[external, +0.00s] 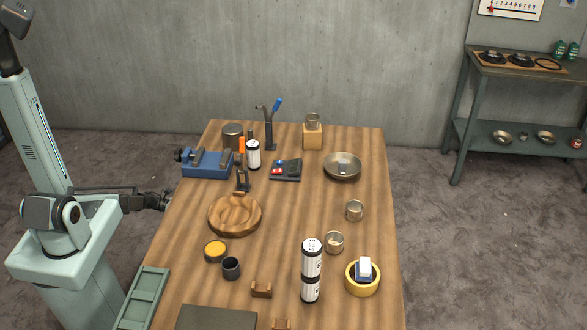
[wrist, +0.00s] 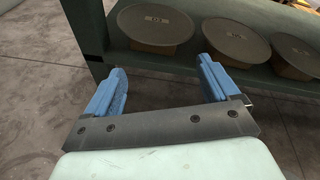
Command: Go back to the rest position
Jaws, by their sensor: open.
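My gripper (external: 166,201) is at the left edge of the wooden table (external: 300,215) in the external view, low beside my base and clear of the objects on top. In the wrist view my gripper (wrist: 162,85) shows two blue fingers spread wide apart with nothing between them. Beyond the fingers, the wrist view shows a green shelf with several round dark-topped discs on brown blocks, one of them a disc (wrist: 155,24) at the upper middle.
The table holds a wooden bowl (external: 235,215), a metal bowl (external: 342,167), a blue vise (external: 207,164), stacked white cans (external: 311,268), a yellow ring-shaped holder (external: 362,286) and small cups. A green tray (external: 142,298) is at the front left. A green shelf unit (external: 510,120) stands at the right.

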